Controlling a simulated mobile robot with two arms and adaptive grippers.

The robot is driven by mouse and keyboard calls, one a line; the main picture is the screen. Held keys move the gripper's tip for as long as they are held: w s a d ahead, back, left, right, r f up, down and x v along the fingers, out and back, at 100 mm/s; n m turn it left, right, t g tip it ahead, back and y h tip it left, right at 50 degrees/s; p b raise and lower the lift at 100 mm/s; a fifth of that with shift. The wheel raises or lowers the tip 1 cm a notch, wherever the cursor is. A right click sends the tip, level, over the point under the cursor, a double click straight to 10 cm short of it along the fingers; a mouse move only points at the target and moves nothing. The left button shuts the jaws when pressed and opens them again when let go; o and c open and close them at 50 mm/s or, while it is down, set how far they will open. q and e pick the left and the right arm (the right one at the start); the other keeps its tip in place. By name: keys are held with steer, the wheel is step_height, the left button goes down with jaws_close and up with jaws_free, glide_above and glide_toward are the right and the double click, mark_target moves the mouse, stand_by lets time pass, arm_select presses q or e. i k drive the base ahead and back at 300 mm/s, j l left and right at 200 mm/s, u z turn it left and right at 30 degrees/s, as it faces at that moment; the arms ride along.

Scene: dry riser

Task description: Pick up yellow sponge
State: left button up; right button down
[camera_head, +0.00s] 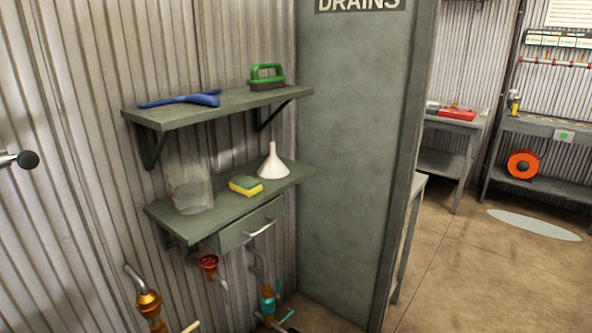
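The yellow sponge (247,188) has a green top layer and lies flat on the lower green shelf (222,212). It sits between a clear, see-through container (190,192) on its left and a white funnel (272,163) on its right. The funnel stands with its spout up, close behind the sponge. Neither of my grippers shows in the head view.
The upper shelf (215,107) overhangs the back and holds a blue tool (182,100) and a green-handled brush (267,78). A drawer (250,226) and pipes with valves are below. A grey-green panel (350,160) stands to the right.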

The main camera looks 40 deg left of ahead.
mark_target(247, 186)
steer(key=i+l+u, duration=0.1)
steer(key=i+u, duration=0.3)
steer(key=i+l+u, duration=0.25)
steer(key=i+u, duration=0.15)
steer(key=i, duration=0.15)
steer(key=i+l+u, duration=0.4)
